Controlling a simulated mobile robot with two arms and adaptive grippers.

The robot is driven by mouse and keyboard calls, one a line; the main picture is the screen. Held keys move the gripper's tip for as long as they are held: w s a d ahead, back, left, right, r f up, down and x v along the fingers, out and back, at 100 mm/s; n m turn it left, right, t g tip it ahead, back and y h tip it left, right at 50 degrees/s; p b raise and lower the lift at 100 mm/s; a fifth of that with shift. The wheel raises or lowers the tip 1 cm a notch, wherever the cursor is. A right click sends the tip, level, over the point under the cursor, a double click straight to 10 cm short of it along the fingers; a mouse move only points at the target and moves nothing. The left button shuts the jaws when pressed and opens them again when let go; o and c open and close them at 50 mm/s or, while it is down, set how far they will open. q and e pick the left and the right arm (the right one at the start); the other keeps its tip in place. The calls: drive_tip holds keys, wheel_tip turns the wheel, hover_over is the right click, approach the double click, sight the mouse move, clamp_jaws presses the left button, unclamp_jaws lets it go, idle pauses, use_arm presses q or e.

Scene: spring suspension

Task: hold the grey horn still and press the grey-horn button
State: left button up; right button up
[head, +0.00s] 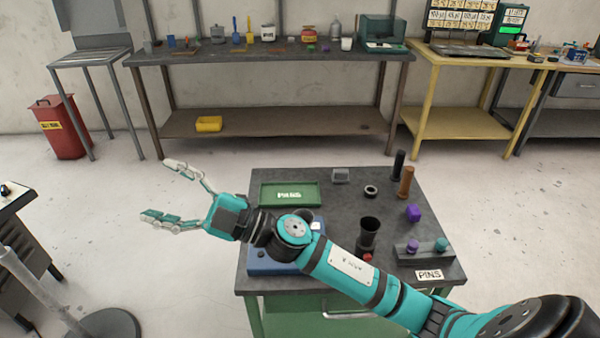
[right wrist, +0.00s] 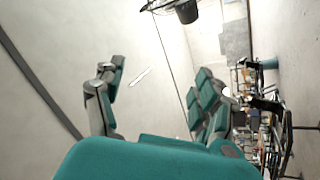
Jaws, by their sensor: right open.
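A dark grey flared cup-like piece (head: 369,228), which looks like the grey horn, stands upright on the table just behind my right forearm. A small red piece (head: 367,257), possibly its button, shows at its base, partly hidden by the forearm. My right arm crosses the table from the lower right. My right gripper (head: 161,190) is open and empty, left of the table's edge and well away from the horn. Its spread fingers also show in the right wrist view (right wrist: 152,80), with nothing between them. My left gripper is not in view.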

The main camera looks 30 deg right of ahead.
drive_tip(key=s+a+n+g+y, duration=0.1)
drive_tip(key=a+n+g+y, duration=0.15)
drive_tip(key=n+g, duration=0.35)
drive_tip(key=g+h, duration=0.8)
drive_tip(key=h, duration=1.2)
hover_over(308, 215)
drive_tip(key=a, duration=0.1)
wheel_tip(308, 215, down, 7)
drive_tip(key=f+p, duration=0.3)
drive_tip(key=f, duration=1.4)
drive_tip(key=shift+w+f, duration=0.1)
drive_tip(key=shift+w, duration=0.1)
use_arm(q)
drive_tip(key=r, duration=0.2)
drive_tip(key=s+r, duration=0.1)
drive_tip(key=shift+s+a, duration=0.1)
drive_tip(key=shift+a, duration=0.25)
use_arm(e)
clamp_jaws()
